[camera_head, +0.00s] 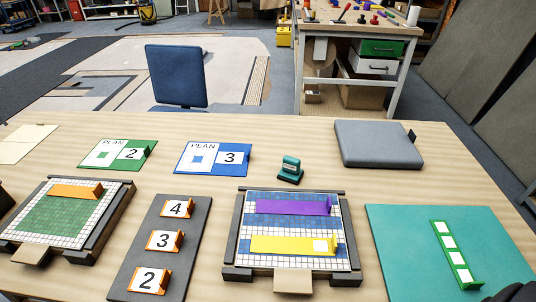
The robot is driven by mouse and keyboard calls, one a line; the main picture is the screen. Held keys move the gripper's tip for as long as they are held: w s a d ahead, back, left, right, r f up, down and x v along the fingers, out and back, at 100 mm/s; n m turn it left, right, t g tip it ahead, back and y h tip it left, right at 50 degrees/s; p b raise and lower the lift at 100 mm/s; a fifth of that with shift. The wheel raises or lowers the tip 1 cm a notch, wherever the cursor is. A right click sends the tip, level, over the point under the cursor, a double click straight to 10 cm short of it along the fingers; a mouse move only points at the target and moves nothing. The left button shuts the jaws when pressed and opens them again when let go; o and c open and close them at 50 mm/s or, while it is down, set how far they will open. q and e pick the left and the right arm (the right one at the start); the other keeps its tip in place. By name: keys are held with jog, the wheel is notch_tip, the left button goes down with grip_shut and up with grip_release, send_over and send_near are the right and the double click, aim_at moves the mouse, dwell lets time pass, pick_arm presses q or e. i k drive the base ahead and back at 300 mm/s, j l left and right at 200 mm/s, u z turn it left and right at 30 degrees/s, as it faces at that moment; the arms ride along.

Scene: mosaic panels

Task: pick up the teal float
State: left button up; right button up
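The teal float (290,168), a small block with a handle-like top, stands on the wooden table behind the right-hand mosaic panel. Nothing touches it. A dark part, perhaps of my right gripper or arm, shows at the bottom right corner, far from the float. Another dark shape is cut off at the left edge, perhaps of my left arm. The fingers of neither gripper can be made out.
A blue plan card (213,158) lies left of the float, and a grey pad (378,144) lies right. The tiled panel (291,220) holds purple and yellow strips. A dark numbered board (160,245) and teal mat (400,240) flank it. Bare table surrounds the float.

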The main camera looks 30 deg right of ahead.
aim_at(290, 172)
jog(key=k+j+u, duration=0.3)
jog(key=k+j, duration=0.45)
jog(key=j, duration=0.1)
